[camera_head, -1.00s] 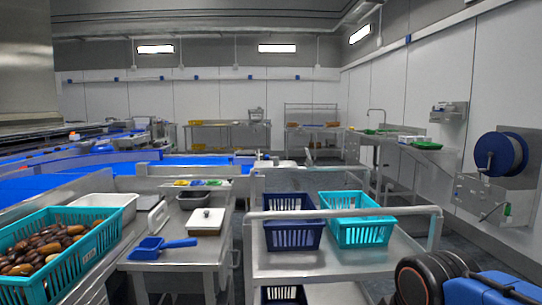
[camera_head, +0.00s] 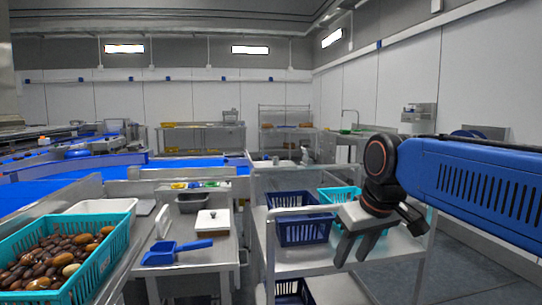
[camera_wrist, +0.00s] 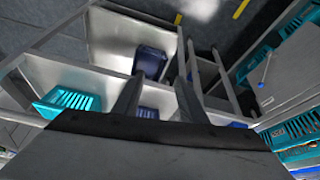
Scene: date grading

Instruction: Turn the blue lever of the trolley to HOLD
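The trolley (camera_head: 300,258) is a grey metal cart with rails and two levels. A dark blue basket (camera_head: 290,232) and a teal basket (camera_head: 328,196) stand on its upper shelf, and another dark basket (camera_head: 291,291) is below. My gripper (camera_head: 352,248) hangs in front of the trolley's right part, partly covering the teal basket. In the wrist view my gripper (camera_wrist: 158,98) has its two fingers apart with nothing between them. The trolley (camera_wrist: 110,40) and a blue basket (camera_wrist: 150,62) show beyond the fingers.
A teal crate (camera_head: 110,270) of dates is at the lower left. A steel table (camera_head: 205,258) holds a blue scoop (camera_head: 175,252), a white lidded box (camera_head: 212,222) and a dark tray (camera_head: 196,202). A blue conveyor (camera_head: 100,178) runs behind. Floor shows at right.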

